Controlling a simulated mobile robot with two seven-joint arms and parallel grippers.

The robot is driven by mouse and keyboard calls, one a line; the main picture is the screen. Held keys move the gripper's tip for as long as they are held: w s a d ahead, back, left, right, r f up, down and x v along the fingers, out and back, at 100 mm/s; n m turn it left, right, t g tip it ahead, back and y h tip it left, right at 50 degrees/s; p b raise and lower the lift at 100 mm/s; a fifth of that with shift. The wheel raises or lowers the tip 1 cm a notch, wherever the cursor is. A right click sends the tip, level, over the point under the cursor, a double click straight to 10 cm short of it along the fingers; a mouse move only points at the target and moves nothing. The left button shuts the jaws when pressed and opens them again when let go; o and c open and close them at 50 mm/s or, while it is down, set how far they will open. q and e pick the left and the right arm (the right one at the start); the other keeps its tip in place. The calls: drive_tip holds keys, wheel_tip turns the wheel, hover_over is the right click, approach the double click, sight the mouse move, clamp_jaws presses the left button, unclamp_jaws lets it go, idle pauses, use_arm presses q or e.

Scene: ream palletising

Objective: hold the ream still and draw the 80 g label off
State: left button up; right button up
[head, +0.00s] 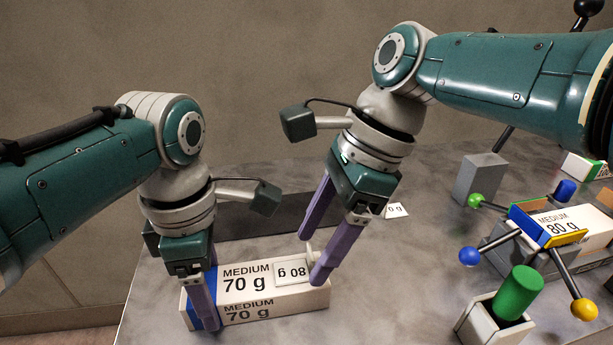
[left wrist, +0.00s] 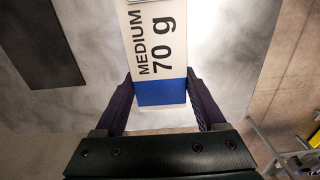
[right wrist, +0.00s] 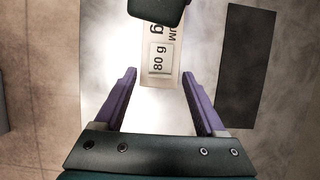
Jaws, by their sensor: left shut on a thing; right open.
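The ream (head: 250,314), white with a blue end and marked MEDIUM 70 g, lies on the table. A small white 80 g label (head: 292,273) lies on its top near the right end, upside down in the head view; it also shows in the right wrist view (right wrist: 158,60). My left gripper (head: 207,295) is shut across the ream's blue end, one finger on each side, as the left wrist view (left wrist: 160,90) shows. My right gripper (head: 314,266) is open and empty at the ream's right end, its fingertips short of the label in the right wrist view.
A dark flat strip (head: 270,214) lies behind the ream. A small card (head: 397,210) lies behind my right gripper. At right stand a grey block (head: 481,180), a fixture with coloured knobs holding an 80 g pack (head: 555,222), and a green cylinder (head: 519,292) in a holder.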

drive_tip(key=shift+f, duration=0.1)
clamp_jaws()
idle(1.1)
idle(1.3)
drive_tip(key=shift+r, duration=2.25)
drive_tip(key=shift+r, duration=1.5)
use_arm(q)
drive_tip(key=o, duration=1.5)
